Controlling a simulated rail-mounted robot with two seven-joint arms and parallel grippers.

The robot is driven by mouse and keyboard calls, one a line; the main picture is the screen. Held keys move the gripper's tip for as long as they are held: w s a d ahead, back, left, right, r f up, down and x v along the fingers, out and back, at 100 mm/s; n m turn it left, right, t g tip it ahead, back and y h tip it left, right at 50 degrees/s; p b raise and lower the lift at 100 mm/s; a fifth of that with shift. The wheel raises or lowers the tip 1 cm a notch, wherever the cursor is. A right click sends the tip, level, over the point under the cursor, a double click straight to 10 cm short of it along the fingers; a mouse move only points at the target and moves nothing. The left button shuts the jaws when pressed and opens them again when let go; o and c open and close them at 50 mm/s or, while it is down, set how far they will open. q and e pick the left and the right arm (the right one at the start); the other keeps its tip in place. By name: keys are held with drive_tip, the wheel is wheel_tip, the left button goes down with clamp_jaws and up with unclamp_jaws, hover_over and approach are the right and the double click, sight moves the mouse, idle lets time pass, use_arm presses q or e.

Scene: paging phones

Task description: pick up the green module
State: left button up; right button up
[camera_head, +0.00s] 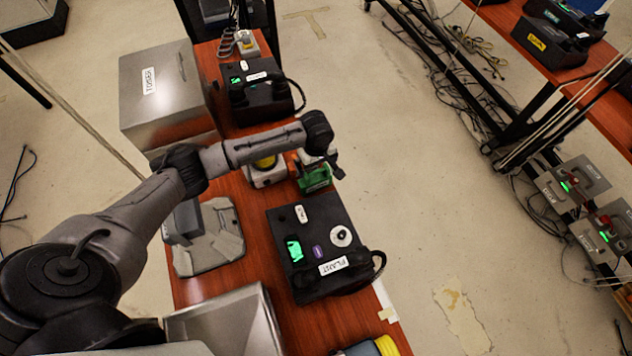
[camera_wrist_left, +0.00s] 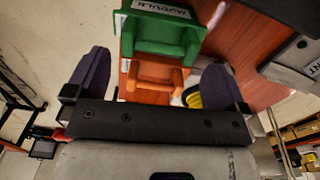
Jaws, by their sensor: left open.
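The green module (camera_head: 315,178) stands on the red-brown table, just behind the phone labelled PLANT. In the wrist view my left gripper (camera_wrist_left: 155,82) is open. Its two fingers are spread wide, and an orange module (camera_wrist_left: 152,76) shows between them, closer than the green one. No contact is visible. My right gripper is not in view.
The black PLANT phone (camera_head: 318,230) stands in front of the module. A white unit with a yellow top (camera_head: 266,170) is to its left. Another black phone (camera_head: 258,92) and a metal TOISER box (camera_head: 160,88) stand farther back. Floor is open right of the table.

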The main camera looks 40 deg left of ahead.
sight(316, 171)
use_arm(q)
drive_tip(key=shift+f+b, duration=0.35)
drive_tip(key=shift+f, duration=2.2)
drive_tip(key=shift+c, duration=0.2)
drive_tip(key=c, duration=1.2)
